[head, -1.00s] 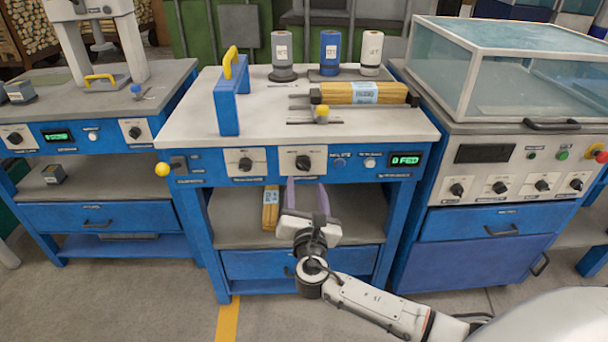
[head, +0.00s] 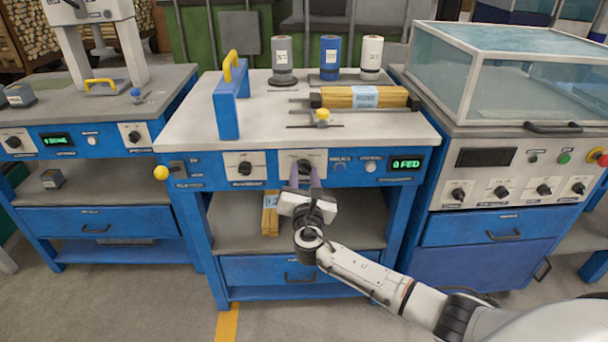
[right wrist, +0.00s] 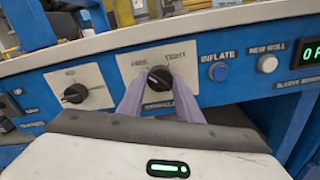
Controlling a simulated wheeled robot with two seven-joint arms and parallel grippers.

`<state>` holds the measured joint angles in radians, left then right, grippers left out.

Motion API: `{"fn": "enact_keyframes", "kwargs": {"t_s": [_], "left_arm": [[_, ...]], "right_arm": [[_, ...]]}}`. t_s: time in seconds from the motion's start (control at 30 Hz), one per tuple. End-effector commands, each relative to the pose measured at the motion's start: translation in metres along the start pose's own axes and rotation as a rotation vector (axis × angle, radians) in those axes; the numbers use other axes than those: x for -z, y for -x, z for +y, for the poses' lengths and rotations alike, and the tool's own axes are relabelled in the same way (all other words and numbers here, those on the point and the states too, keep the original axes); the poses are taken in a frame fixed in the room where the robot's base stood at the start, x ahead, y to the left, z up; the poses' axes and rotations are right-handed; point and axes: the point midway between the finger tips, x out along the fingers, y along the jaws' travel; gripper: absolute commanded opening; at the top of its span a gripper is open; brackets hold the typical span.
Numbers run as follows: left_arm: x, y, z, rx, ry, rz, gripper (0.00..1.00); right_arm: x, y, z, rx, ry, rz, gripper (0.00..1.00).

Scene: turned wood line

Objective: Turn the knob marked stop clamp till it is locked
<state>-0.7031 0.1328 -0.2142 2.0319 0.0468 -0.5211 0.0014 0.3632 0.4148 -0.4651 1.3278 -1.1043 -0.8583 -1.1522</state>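The knob (head: 304,168) is a dark dial on a pale plate on the front of the middle blue bench. In the right wrist view the knob (right wrist: 160,78) sits under the words FREE and TIGHT; its lower label is too small to read and partly hidden. Its pointer looks turned toward the FREE side. My right gripper (head: 305,176) reaches up to it from below, one finger on each side. In the right wrist view the fingertips of my right gripper (right wrist: 160,84) close against the knob's sides. My left gripper is out of view.
A similar knob (right wrist: 75,93) sits left on its own plate. The INFLATE button (right wrist: 219,72) and NEW ROLL button (right wrist: 267,63) lie right, beside a green display (head: 406,164). A yellow ball handle (head: 161,173) sticks out at the bench's left corner.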

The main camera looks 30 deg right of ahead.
Motion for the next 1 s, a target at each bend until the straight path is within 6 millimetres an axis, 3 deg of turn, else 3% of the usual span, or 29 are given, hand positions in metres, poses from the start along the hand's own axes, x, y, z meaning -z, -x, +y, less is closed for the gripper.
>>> {"fn": "enact_keyframes", "kwargs": {"t_s": [0.1, 0.47, 1.0], "left_arm": [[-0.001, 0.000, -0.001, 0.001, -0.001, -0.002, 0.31], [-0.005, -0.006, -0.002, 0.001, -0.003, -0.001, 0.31], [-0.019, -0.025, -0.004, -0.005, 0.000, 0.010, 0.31]], "right_arm": [[0.000, 0.000, 0.000, 0.000, 0.000, 0.000, 0.10], [0.002, 0.000, -0.001, 0.001, -0.069, 0.000, 0.10], [0.004, 0.001, -0.001, 0.000, -0.522, 0.000, 0.10]]}}
